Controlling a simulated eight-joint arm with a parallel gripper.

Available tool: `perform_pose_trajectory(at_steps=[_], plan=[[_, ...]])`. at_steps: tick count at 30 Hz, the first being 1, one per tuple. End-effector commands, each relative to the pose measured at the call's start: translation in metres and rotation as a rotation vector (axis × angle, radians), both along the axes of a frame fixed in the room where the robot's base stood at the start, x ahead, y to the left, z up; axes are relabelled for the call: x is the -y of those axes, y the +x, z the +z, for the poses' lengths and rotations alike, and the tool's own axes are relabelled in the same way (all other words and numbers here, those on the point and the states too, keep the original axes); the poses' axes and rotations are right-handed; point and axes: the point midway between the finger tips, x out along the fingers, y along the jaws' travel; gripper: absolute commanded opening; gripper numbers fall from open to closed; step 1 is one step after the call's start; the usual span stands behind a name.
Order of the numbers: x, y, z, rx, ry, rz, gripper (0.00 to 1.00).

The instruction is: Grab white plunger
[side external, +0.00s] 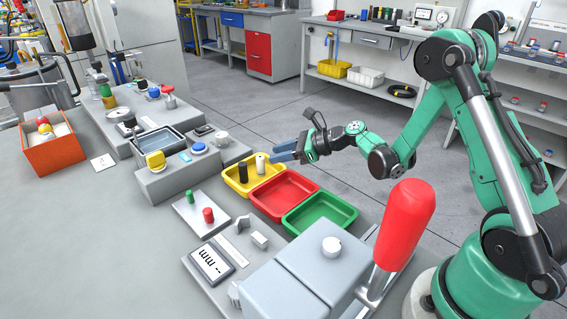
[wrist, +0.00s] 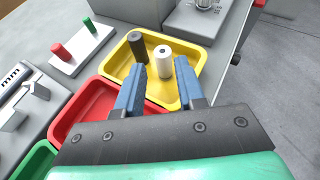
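The white plunger (wrist: 163,62) is a small upright cylinder with a dark hole in its top. It stands in the yellow tray (wrist: 188,90), beside a black cylinder (wrist: 138,46). In the side external view the white plunger (side external: 261,163) stands at the right of the black one (side external: 243,172). My gripper (wrist: 157,75) is open, with blue fingers apart and nothing held. In the wrist view the white plunger shows between and beyond the fingertips. In the side external view my gripper (side external: 275,155) is just right of the plunger, near the tray's edge.
A red tray (side external: 284,214) and a green tray (side external: 345,213) follow the yellow one. A plate with green and red pegs (side external: 207,215) lies to the left. A large red handle (side external: 405,222) rises in the foreground. Grey blocks with knobs stand behind the yellow tray.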

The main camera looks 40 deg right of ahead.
Motion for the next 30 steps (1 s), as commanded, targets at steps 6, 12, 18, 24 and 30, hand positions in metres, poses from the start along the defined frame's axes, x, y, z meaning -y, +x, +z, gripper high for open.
perform_pose_trajectory(at_steps=[6, 12, 18, 24, 30], plan=[[-0.004, 0.011, -0.010, -0.013, 0.068, -0.028, 0.34], [-0.018, 0.034, -0.021, -0.012, 0.064, -0.026, 0.34], [-0.025, 0.044, -0.026, -0.012, 0.064, -0.028, 0.34], [-0.025, 0.044, -0.026, -0.012, 0.063, -0.028, 0.34], [-0.025, 0.044, -0.026, -0.013, 0.063, -0.028, 0.00]])
